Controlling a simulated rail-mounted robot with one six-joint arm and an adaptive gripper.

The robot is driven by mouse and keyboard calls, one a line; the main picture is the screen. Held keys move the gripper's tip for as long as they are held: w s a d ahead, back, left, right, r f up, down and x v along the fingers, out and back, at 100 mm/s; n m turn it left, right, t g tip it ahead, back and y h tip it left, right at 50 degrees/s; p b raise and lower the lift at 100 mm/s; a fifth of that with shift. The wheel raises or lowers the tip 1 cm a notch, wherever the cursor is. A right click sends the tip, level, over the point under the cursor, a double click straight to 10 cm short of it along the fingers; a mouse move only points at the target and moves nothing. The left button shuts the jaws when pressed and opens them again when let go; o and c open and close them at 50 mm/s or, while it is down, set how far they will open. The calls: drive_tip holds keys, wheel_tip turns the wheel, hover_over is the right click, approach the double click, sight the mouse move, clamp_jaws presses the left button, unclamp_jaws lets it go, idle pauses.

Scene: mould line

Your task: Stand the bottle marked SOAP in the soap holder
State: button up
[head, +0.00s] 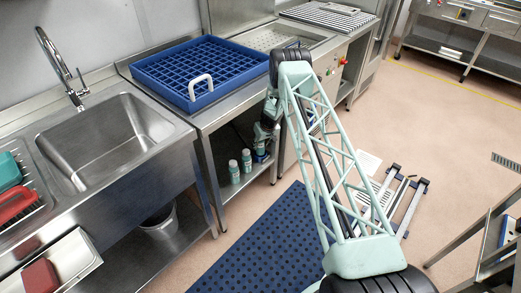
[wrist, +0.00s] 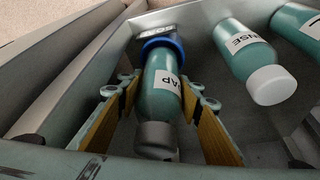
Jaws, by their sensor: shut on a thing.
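The bottle marked SOAP (wrist: 161,92) is teal with a grey cap. Its white label shows the letters "AP", the rest being hidden. In the wrist view my gripper (wrist: 158,100) is shut on it, its tan pads on either side of the body. The base end of the bottle is at the blue ring of the soap holder (wrist: 163,43), which appears around it; I cannot tell how deep it sits. A small plate with blurred lettering is just behind the ring. In the head view my gripper (head: 266,132) is low at the lower shelf, partly hidden by my arm.
A bottle marked RINSE (wrist: 246,55) with a white cap stands right of the SOAP bottle, with another teal bottle (wrist: 298,25) beyond. Two bottles (head: 234,171) show on the lower shelf (head: 228,190). Above is the counter with a blue rack (head: 180,100).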

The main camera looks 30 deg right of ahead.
sight(263, 143)
drive_tip(key=shift+f+b, duration=0.7)
drive_tip(key=shift+f, duration=1.05)
drive_tip(key=shift+f, duration=0.3)
drive_tip(key=o, duration=0.7)
drive_tip(key=shift+o, duration=0.2)
drive_tip(key=shift+r, duration=0.4)
drive_tip(key=shift+s+r, duration=0.2)
drive_tip(key=shift+r, duration=0.4)
drive_tip(key=shift+p+v, duration=1.3)
drive_tip(key=shift+v, duration=4)
